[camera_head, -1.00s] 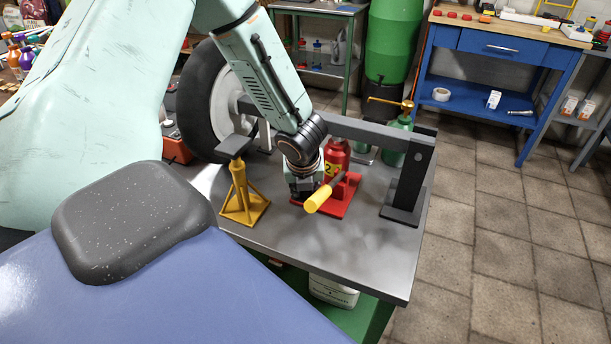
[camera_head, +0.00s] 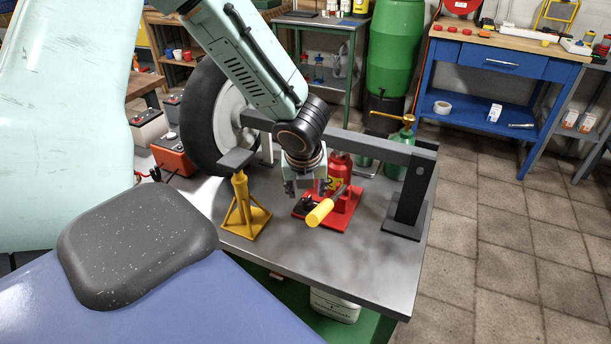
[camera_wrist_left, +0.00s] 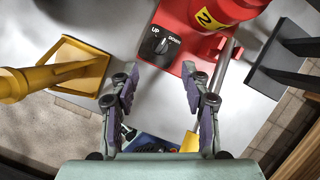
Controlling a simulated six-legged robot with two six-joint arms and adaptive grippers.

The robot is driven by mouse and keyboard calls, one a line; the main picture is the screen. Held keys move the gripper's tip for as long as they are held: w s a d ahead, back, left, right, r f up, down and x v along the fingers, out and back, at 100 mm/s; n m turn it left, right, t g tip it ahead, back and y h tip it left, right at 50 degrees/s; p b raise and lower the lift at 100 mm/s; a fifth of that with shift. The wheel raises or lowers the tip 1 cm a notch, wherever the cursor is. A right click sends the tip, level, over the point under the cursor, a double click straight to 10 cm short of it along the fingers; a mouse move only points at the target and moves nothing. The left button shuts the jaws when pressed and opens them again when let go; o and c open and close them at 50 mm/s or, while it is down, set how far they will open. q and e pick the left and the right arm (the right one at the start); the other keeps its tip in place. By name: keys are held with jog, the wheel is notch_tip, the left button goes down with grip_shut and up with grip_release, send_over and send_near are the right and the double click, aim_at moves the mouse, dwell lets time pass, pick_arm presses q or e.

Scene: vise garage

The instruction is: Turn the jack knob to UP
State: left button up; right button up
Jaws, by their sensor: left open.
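The red jack (camera_head: 338,220) stands on the grey bench, with a red cylinder marked 2 and a yellow-gripped lever (camera_head: 320,212). Its black knob (camera_head: 308,200) sits on the base. In the left wrist view the knob (camera_wrist_left: 154,47) lies beside white UP and DOWN labels, and its white mark appears to lie toward DOWN. My left gripper (camera_head: 306,188) is above the bench by the knob, pointing down. In the left wrist view its open, empty fingers (camera_wrist_left: 160,74) are spread to either side of the knob, apart from it. My right gripper is not in view.
A yellow jack stand (camera_head: 243,210) is left of the jack. A dark beam post (camera_head: 410,190) rises at the right, and a grey beam (camera_head: 370,145) runs behind. A wheel (camera_head: 205,115) stands at the back left. The bench's front right surface (camera_head: 375,270) is clear.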

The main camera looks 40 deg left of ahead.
pick_arm(q)
jog(key=shift+v, duration=2.55)
jog(key=shift+f, duration=0.1)
